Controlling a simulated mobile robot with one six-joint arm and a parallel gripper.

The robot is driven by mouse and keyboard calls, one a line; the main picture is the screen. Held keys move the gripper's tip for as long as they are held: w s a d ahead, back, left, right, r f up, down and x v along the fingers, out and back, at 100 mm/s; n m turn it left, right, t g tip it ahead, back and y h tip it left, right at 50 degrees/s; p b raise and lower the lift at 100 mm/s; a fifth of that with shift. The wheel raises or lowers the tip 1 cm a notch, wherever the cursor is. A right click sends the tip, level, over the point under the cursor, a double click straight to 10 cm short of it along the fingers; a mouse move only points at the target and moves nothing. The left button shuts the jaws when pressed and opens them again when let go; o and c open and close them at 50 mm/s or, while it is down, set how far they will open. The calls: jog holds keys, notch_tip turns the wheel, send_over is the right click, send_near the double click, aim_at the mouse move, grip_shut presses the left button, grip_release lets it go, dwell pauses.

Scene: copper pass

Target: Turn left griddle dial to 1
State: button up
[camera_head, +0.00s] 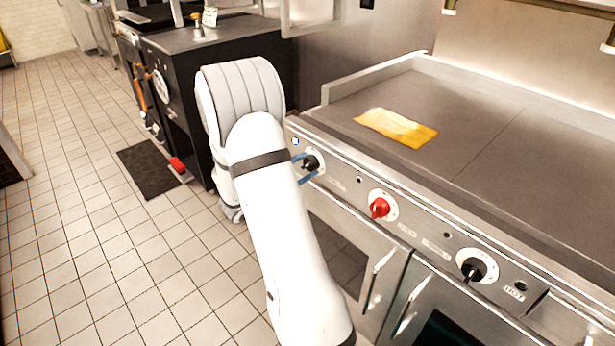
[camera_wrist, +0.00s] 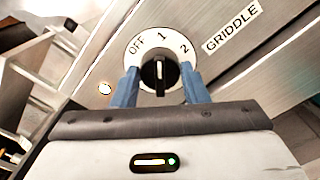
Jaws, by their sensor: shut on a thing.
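The left griddle dial (camera_head: 313,162) is a black knob on a white round plate at the left end of the range's front panel. In the wrist view, the dial (camera_wrist: 160,73) shows OFF, 1 and 2 along its upper rim, with GRIDDLE printed to its right. The knob's white line stands roughly upright in the picture, in line with the 1. My gripper (camera_head: 303,169) is at the dial, its blue fingers on both sides of the knob. In the wrist view my gripper (camera_wrist: 161,85) is shut on the knob. The exact finger contact is partly hidden.
A red knob (camera_head: 380,207) and another black knob (camera_head: 474,269) sit farther right on the panel. A yellow cloth (camera_head: 398,128) lies on the flat griddle top (camera_head: 480,120). Oven doors with handles (camera_head: 378,276) are below. Tiled floor (camera_head: 120,260) is open at left.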

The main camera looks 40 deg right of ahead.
jog(key=shift+w+f+m+b, duration=0.1)
jog(key=shift+f+m+b, duration=0.05)
jog(key=shift+m+b, duration=0.55)
jog(key=shift+b, duration=0.3)
jog(key=o, duration=1)
jog(key=shift+c, duration=0.2)
jog(key=a, duration=0.7)
jog(key=shift+s+a, duration=0.35)
jog(key=shift+a, duration=0.05)
